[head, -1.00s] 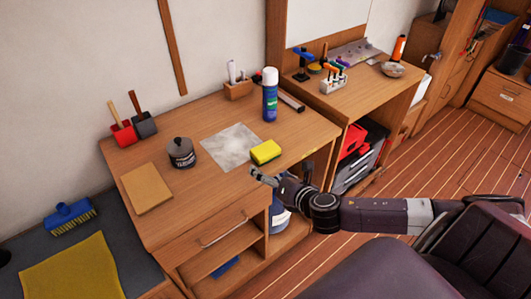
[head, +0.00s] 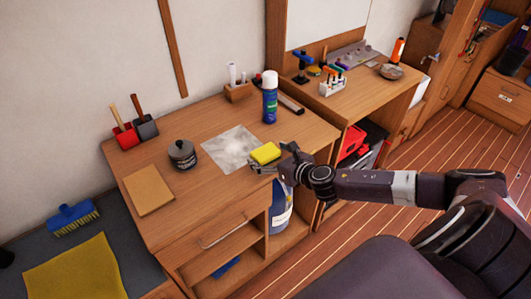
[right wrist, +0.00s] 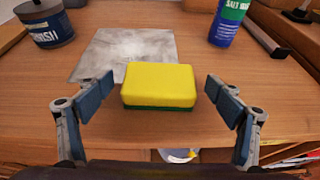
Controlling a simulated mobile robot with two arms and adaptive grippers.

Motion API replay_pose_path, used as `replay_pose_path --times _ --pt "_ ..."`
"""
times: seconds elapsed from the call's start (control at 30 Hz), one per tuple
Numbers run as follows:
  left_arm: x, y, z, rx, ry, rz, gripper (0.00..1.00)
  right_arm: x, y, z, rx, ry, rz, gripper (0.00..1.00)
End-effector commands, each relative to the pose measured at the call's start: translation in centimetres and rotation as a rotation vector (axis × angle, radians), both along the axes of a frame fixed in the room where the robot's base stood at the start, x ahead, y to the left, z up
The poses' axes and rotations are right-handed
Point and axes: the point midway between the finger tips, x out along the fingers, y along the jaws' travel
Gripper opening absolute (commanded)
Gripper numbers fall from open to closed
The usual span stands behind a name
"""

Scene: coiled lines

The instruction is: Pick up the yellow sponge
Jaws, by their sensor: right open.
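The yellow sponge (head: 265,153) with a green underside lies flat near the front edge of the wooden desk. It also shows in the right wrist view (right wrist: 159,84), centred ahead of the jaws. My right gripper (head: 271,164) is at the sponge in the head view. In the right wrist view the fingers of my right gripper (right wrist: 160,95) are spread wide on either side of the sponge, with a gap visible on both sides. The gripper is open and empty. My left gripper is not in view.
A greyish sheet (head: 230,148) lies left of the sponge. A dark tin (head: 182,153) stands farther left, and a blue spray can (head: 270,98) with a white cap stands behind. A tan pad (head: 148,189) lies at the desk's left. A blue container (head: 281,208) is below the desk edge.

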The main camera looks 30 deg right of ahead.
Motion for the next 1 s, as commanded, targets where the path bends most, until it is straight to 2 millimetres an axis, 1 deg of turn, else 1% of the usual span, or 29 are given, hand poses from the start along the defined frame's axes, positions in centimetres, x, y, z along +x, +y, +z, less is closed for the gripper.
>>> replay_pose_path --times 0.03,0.13,0.43,0.77,1.0 --pt "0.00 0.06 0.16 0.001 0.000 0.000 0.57 0.57 0.05 -0.14 0.002 -0.001 -0.001 0.85" --pt "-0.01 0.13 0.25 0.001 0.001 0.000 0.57 1.23 0.09 -0.49 0.000 0.000 0.000 0.85" --pt "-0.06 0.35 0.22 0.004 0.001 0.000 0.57 1.46 0.10 -0.72 0.000 0.001 0.001 0.85" --pt "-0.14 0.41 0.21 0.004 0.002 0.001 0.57 1.45 0.08 -0.71 0.000 0.001 0.000 0.49" --pt "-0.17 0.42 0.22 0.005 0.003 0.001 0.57 1.45 0.07 -0.64 0.000 0.001 0.000 0.48"
